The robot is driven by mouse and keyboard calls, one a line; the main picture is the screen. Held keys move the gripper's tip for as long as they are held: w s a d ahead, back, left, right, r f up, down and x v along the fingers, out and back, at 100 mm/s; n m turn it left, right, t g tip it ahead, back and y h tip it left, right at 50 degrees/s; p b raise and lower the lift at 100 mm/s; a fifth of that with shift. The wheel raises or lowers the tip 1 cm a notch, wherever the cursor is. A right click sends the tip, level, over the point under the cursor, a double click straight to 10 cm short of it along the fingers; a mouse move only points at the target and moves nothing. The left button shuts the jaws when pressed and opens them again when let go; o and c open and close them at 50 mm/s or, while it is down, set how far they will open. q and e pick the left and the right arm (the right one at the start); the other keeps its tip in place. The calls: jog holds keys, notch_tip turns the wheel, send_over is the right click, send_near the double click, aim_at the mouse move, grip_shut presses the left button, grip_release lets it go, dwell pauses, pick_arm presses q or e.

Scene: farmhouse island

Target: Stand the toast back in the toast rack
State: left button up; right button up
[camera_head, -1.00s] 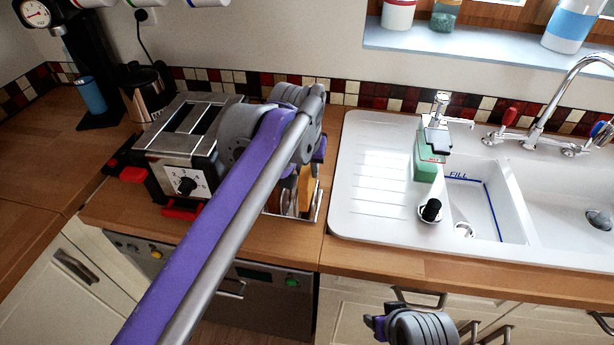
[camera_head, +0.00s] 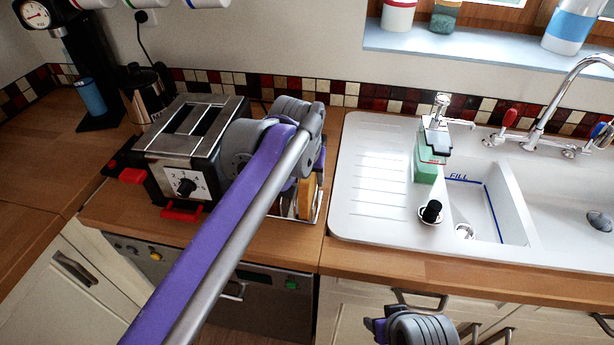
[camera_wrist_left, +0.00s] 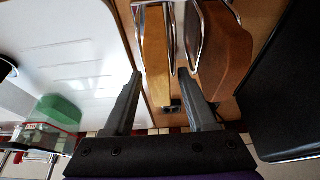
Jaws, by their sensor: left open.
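The wire toast rack (camera_wrist_left: 194,40) stands on the wooden counter between the toaster and the sink, with its wire loops seen from above in the left wrist view. A golden slice of toast (camera_wrist_left: 156,55) lies on the sink side and a browner slice (camera_wrist_left: 228,48) on the other side among the wires. My left gripper (camera_wrist_left: 160,74) is open above the rack, its fingertips on either side of the golden slice and nearby wires; I cannot tell whether they touch. In the head view the left arm hides most of the rack; a toast slice (camera_head: 306,196) shows beside it.
The toaster (camera_head: 186,150) stands close to the left of the rack. Part of my right arm (camera_head: 415,328) shows in front of the cupboards. The drainboard is mostly clear.

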pick_arm(q)
jog(key=p+v, duration=0.2)
jog(key=v, duration=1)
jog(key=s+a+f+n, duration=0.1)
jog(key=s+a+f, duration=0.9)
jog(key=f, duration=0.3)
jog(key=s+a+f+n+y, duration=0.1)
jog(key=s+a+f+n, duration=0.1)
jog(key=s+a+f, duration=0.8)
notch_tip(320, 180, down, 4)
jog(key=shift+s+a+r+t+b, duration=0.1)
jog(key=shift+s+a+t+b, duration=0.2)
jog(key=shift+s, duration=0.55)
jog(key=shift+d, duration=0.1)
notch_tip(320, 180, up, 7)
jog(key=w+p, duration=0.1)
jog(key=p, duration=0.4)
jog(key=shift+w+t+p, duration=0.3)
jog(key=shift+w+p, duration=0.05)
jog(key=shift+p, duration=0.05)
